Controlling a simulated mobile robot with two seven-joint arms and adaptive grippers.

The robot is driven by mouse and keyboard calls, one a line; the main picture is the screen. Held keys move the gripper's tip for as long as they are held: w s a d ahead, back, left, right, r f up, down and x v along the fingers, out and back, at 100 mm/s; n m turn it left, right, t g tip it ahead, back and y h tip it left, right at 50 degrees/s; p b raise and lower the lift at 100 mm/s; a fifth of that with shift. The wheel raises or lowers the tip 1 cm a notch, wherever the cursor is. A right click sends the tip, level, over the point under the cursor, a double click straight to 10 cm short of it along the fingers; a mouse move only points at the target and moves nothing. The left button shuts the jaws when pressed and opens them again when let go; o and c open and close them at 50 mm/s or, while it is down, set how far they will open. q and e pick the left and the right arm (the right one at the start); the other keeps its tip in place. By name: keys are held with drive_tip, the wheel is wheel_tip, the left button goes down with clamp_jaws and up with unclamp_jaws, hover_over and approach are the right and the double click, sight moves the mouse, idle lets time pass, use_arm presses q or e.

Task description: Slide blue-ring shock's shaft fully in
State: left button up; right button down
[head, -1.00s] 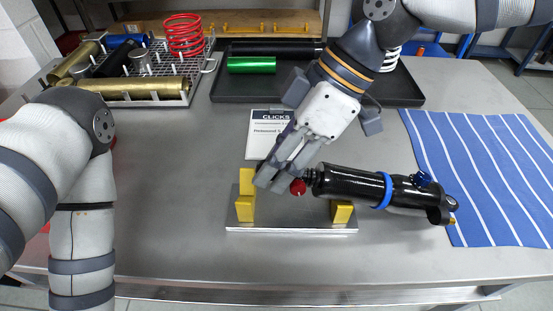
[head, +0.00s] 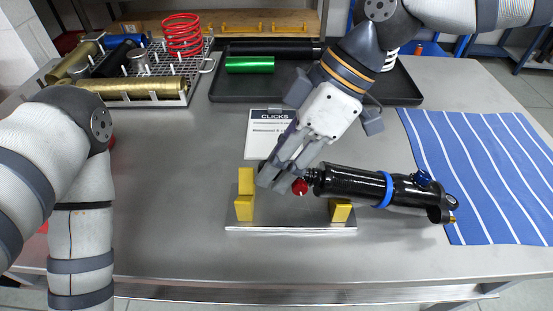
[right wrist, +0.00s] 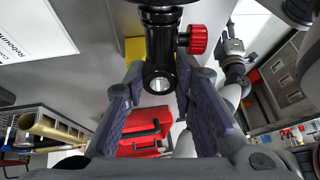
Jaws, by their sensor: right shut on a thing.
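The blue-ring shock (head: 352,183) is a black cylinder with a blue ring (head: 383,190) around its body. It lies slanted across the stand's right side, its far end reaching right toward the striped mat. A red knob (head: 299,187) sits at its shaft end; it also shows in the right wrist view (right wrist: 198,40). My right gripper (head: 272,178) is shut on the shaft-end eyelet (right wrist: 160,84), which sits between its two fingers in the right wrist view. No bare shaft is distinguishable; the fingers partly cover that end. My left gripper is outside the view.
The metal stand (head: 290,222) has yellow blocks (head: 244,208) at its left and one (head: 340,210) at its right. A printed card (head: 265,130) lies behind it. A black tray (head: 230,88) stands farther back. The blue striped mat (head: 480,170) lies right.

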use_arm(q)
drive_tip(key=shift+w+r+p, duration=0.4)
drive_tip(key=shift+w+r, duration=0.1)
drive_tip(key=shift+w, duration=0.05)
use_arm(e)
drive_tip(key=shift+d+f, duration=0.2)
drive_tip(key=shift+d, duration=0.55)
drive_tip(key=shift+d+f, duration=0.15)
drive_tip(key=shift+d, duration=0.6)
idle(3.9)
drive_tip(key=c, duration=1.4)
unclamp_jaws()
drive_tip(key=shift+o, duration=0.2)
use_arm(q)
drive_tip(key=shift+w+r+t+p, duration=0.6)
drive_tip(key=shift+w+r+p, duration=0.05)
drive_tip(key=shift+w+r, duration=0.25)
use_arm(e)
wheel_tip(320, 180, up, 9)
drive_tip(key=w+d, duration=0.1)
drive_tip(key=d, duration=0.1)
drive_tip(key=shift+w+f, duration=0.2)
drive_tip(key=shift+w, duration=0.1)
